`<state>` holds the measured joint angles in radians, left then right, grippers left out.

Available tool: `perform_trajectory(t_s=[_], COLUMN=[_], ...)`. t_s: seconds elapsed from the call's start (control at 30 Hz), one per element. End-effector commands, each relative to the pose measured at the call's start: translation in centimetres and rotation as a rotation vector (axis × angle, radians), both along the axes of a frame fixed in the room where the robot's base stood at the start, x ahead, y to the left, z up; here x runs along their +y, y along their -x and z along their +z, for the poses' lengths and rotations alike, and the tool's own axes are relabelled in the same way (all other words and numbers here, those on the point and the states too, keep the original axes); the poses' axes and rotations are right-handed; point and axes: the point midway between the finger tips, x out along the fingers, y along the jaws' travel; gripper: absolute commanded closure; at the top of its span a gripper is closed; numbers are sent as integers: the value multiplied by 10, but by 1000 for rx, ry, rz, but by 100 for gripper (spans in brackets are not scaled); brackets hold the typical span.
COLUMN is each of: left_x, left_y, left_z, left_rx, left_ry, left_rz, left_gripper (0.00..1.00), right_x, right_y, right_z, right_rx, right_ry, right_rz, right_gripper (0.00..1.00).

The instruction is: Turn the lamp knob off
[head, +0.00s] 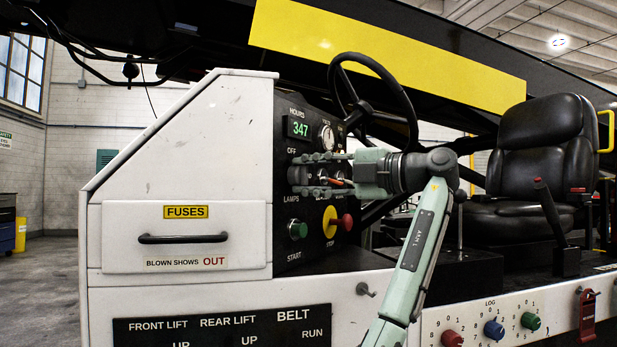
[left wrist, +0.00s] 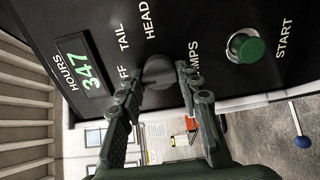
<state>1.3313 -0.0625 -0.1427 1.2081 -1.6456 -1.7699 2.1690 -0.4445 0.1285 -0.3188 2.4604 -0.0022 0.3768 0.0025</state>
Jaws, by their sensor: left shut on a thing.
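The lamp knob (left wrist: 159,70) is a dark grey round knob on the black control panel (head: 287,250). The labels OFF, TAIL and HEAD are around it, with LAMPS beside it. I cannot tell which label the knob points to. My right gripper is in neither view.
Below the gripper are a green START button (head: 297,229) and a red STOP button (head: 346,222) on a yellow ring. An hours display (head: 298,128) and a gauge (head: 327,137) are above. The steering wheel (head: 405,85) is close behind my wrist, and the black seat (head: 540,140) is farther right.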

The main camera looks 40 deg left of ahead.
Motion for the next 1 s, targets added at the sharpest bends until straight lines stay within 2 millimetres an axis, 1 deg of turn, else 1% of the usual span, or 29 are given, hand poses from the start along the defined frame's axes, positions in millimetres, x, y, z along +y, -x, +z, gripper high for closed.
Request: perform_trajectory(t_s=[0.33,0.37,0.5,0.53,0.83,0.93,1.0], left_x=[0,0,0,0,-2,-11,-22], left_y=[0,0,0,0,0,-1,-2], left_z=[0,0,0,0,0,0,0], left_rx=[-4,-4,-3,-3,-2,-2,-2], left_ry=[1,1,1,1,0,0,1], left_rz=[0,0,0,0,-1,-2,-2], left_gripper=[95,64,46,45,45,45,45], right_x=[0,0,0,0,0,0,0], right_y=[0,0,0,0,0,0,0], right_z=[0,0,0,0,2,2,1], right_rx=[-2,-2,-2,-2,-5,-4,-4], right_ry=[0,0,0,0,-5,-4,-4], right_rz=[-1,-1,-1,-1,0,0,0], right_gripper=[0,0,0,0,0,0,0])
